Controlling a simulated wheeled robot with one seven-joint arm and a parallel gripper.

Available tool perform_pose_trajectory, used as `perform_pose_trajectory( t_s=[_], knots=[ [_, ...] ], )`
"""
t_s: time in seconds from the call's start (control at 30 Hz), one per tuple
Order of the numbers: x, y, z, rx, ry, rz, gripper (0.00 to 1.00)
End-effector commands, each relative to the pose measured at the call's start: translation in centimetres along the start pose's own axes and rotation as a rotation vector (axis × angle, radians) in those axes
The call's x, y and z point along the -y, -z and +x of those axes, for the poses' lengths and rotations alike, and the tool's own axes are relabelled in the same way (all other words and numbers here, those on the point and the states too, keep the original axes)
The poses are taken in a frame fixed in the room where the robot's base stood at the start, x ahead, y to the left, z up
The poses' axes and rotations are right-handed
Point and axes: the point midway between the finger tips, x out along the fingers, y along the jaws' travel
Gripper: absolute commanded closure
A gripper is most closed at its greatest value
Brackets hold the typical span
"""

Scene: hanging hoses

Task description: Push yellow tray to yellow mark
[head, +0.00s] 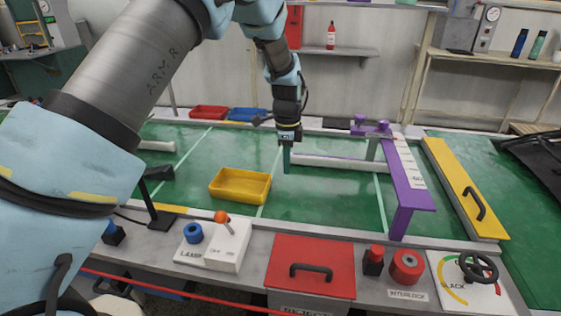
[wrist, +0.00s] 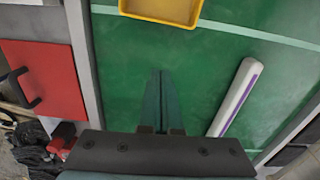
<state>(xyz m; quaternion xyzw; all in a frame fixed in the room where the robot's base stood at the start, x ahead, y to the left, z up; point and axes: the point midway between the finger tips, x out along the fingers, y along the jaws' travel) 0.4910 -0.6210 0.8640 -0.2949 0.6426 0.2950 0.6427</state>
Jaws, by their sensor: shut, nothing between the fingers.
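The yellow tray (head: 238,196) sits on the green table surface, left of my gripper; its edge also shows at the top of the wrist view (wrist: 158,18). A small yellow mark (head: 171,209) lies on the table's front rail, to the left of the tray. My gripper (head: 287,170) points down over the green surface, to the right of the tray and apart from it. Its two dark teal fingers (wrist: 163,88) are together with nothing between them.
A white bar with a purple stripe (wrist: 236,97) lies right of my gripper, by a purple gate (head: 408,180). A black post (head: 157,205) stands left of the tray. A control box (head: 228,245) and red lidded box (head: 311,265) are in front. Red and blue trays (head: 209,112) sit behind.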

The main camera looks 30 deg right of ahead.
Motion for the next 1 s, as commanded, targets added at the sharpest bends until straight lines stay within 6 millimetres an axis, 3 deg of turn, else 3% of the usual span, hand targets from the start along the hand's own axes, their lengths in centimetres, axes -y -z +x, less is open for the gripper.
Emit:
perform_pose_trajectory(
  t_s=[0.37,0.6,1.0],
  knots=[
    [-0.1,-0.3,7.3,0.002,-0.003,-0.002,1.0],
    [0.0,-3.4,7.0,0.0,0.0,-0.004,1.0],
    [0.0,-4.1,7.2,0.0,0.001,-0.002,1.0]
  ],
)
